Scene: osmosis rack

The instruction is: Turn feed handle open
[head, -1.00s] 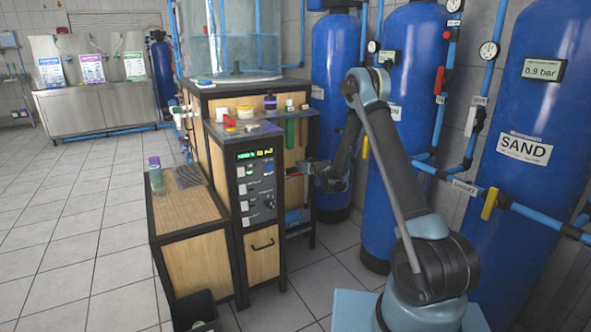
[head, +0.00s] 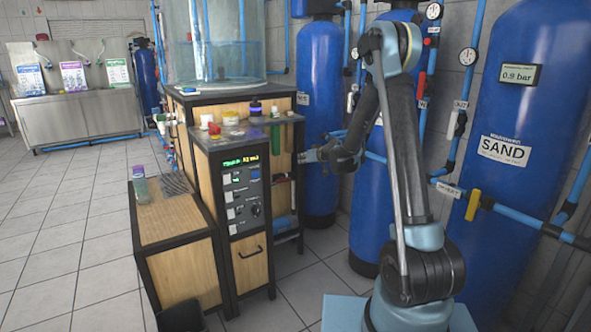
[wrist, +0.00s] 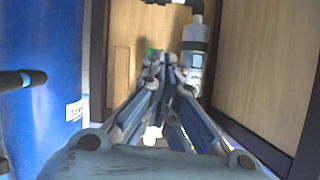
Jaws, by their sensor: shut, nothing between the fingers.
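I cannot tell for sure which part is the feed handle; no readable label marks it. A yellow valve handle (head: 472,204) stands upright on the blue pipe before the sand tank. A red handle (head: 420,86) sits higher on a vertical pipe. My gripper (head: 306,157) is beside the right side of the wooden cabinet, apart from both handles. In the wrist view my gripper (wrist: 158,62) is shut and empty, its fingers pointing into a wooden frame. A cylinder with a white label (wrist: 192,60) is behind the fingertips. A small green piece (wrist: 151,53) is partly hidden by them.
The wooden cabinet (head: 255,268) with a control panel (head: 245,190) stands left of my arm. Blue tanks, including the sand tank (head: 525,95), line the right wall. A low wooden box (head: 183,260) stands at left. Tiled floor (head: 70,220) is free further left.

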